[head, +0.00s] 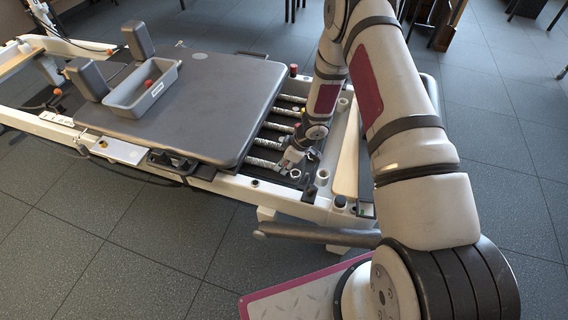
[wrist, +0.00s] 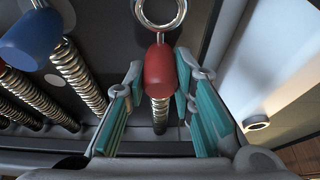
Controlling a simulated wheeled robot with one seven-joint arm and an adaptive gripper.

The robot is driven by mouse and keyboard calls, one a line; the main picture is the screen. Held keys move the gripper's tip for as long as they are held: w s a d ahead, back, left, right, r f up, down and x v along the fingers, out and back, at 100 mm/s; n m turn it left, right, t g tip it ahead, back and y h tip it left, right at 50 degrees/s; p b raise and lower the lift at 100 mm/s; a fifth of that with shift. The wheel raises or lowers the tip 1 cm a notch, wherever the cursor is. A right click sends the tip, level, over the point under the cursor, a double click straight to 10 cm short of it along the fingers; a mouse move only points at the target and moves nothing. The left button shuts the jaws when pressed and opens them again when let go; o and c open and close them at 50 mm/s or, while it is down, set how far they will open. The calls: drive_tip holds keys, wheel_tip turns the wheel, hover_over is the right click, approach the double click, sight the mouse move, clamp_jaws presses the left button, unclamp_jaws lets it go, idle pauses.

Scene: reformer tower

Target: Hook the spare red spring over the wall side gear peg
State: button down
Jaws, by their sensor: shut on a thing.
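My gripper (wrist: 158,85) is shut on the red spring (wrist: 160,68), with teal-padded fingers on both sides of its red end. The silver ring (wrist: 160,12) of this spring points away from me at the top of the wrist view. Its coil (wrist: 160,115) runs back toward my palm. In the head view my gripper (head: 290,160) is low over the spring end of the reformer, and the spring in it is too small to make out. I cannot pick out the wall side gear peg with certainty in either view.
A blue-ended spring (wrist: 30,38) and several coils lie left of my gripper in the wrist view. The grey carriage (head: 205,100) carries a grey tray (head: 165,84) with a small red item inside. A pale frame rail (wrist: 270,60) stands at the right.

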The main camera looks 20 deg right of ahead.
sight(290, 171)
drive_tip(key=shift+r, duration=0.15)
drive_tip(key=shift+s+d+r+p, duration=0.1)
drive_tip(key=shift+d+r+p, duration=0.1)
drive_tip(key=shift+r+p, duration=1.75)
drive_tip(key=shift+f, duration=0.25)
drive_tip(key=shift+s+d+p, duration=0.2)
drive_tip(key=shift+s+d, duration=0.4)
drive_tip(key=shift+d, duration=0.25)
drive_tip(key=shift+s+d+p, duration=0.15)
drive_tip(key=shift+s+d, duration=0.45)
drive_tip(key=shift+d, duration=0.2)
drive_tip(key=shift+f, duration=0.5)
drive_tip(key=shift+f+b, duration=0.45)
drive_tip(key=shift+f, duration=0.1)
